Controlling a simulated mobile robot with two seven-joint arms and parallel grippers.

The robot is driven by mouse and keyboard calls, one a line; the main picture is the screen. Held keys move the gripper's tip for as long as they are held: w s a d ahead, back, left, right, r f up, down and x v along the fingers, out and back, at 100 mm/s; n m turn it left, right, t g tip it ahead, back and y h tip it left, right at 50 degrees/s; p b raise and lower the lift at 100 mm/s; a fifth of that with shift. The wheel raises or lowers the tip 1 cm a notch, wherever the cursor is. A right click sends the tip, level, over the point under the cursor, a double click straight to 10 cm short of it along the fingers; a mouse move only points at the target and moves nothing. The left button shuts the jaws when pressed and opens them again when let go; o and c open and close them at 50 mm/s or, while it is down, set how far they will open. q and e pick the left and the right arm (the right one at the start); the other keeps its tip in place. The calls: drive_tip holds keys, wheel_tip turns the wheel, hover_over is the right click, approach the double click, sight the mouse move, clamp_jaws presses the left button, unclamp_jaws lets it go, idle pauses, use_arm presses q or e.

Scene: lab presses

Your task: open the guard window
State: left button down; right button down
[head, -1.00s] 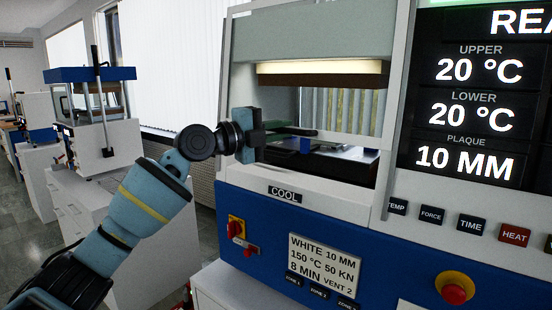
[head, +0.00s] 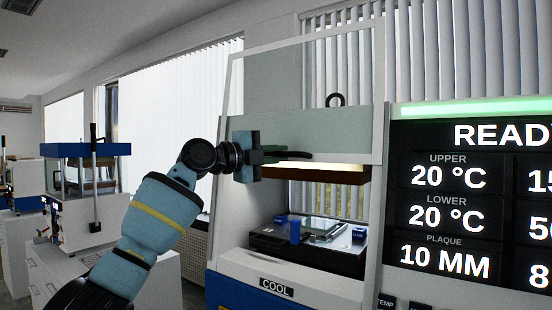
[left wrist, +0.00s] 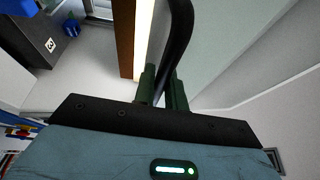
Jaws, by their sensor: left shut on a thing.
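The guard window (head: 379,70) is a clear pane in a pale frame on the front of the press. It is raised, with its top edge well above the grey upper housing. The opening below it is uncovered. My left gripper (head: 266,155) is shut on the window's black handle (head: 294,155), level with the bottom of the housing. In the left wrist view the green fingers (left wrist: 163,88) are on either side of the black curved handle (left wrist: 180,40). My right gripper is not in view.
Inside the press are a glowing strip under the upper platen and a dark lower tray (head: 270,243) with blue blocks. The lit display panel (head: 450,210) stands close on the right. Another press (head: 85,195) stands on the left, apart from my arm.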

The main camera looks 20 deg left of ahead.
use_arm(q)
drive_tip(key=c, duration=1.5)
unclamp_jaws()
drive_tip(key=shift+o, duration=0.2)
drive_tip(key=shift+a+f, duration=0.1)
drive_tip(key=b+v, duration=0.1)
drive_tip(key=v, duration=0.6)
drive_tip(key=shift+s+a, duration=0.2)
drive_tip(key=shift+s, duration=0.15)
